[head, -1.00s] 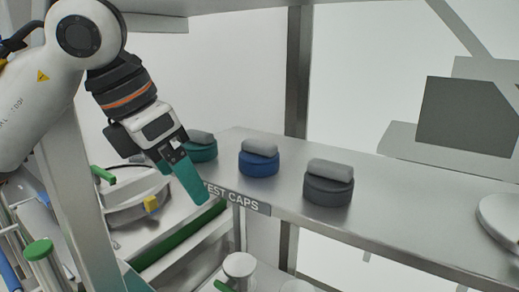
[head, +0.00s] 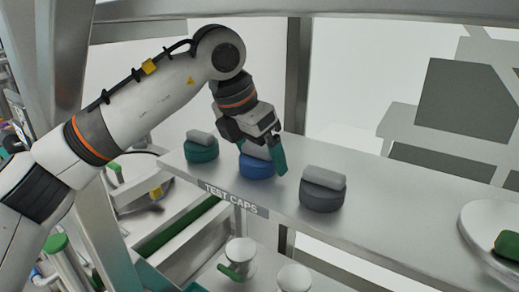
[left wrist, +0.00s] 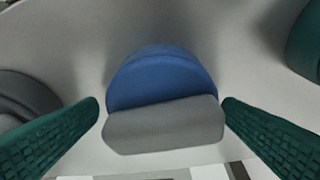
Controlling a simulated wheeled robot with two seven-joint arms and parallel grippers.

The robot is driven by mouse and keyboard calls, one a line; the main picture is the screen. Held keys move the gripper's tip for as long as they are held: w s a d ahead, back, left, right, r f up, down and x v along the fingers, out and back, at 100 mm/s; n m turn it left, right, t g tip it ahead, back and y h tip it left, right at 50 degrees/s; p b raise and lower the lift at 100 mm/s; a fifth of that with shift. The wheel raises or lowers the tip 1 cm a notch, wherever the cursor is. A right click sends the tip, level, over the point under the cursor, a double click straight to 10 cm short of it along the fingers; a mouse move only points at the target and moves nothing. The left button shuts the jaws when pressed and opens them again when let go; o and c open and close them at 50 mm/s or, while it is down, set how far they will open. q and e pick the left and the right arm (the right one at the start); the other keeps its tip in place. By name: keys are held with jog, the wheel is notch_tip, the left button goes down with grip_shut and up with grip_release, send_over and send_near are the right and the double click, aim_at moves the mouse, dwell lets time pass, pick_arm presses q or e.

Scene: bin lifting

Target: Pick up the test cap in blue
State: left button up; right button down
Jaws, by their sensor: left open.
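The blue test cap (head: 257,167) is a round blue disc with a grey bar-shaped handle on top. It stands on the shelf between the teal cap and the dark grey cap. In the left wrist view the blue cap (left wrist: 160,75) is centred, with its grey handle (left wrist: 163,125) between my fingers. My left gripper (head: 262,158) is open above the blue cap; its teal fingers (left wrist: 160,112) stand on either side of the handle with no clear grip on it. In the head view the gripper hides part of the handle. My right gripper is not in view.
The teal cap (head: 202,150) stands left of the blue one and the dark grey cap (head: 322,193) right of it. The metal shelf (head: 390,215) carries a "TEST CAPS" label (head: 233,199) on its front edge. A white round dish (head: 480,235) is at the far right. A metal post (head: 297,80) rises behind.

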pick_arm(q)
jog(key=shift+f, duration=0.25)
jog(key=shift+a+f, duration=0.15)
jog(key=shift+c, duration=0.2)
jog(key=c, duration=1.1)
jog(key=shift+o, duration=0.2)
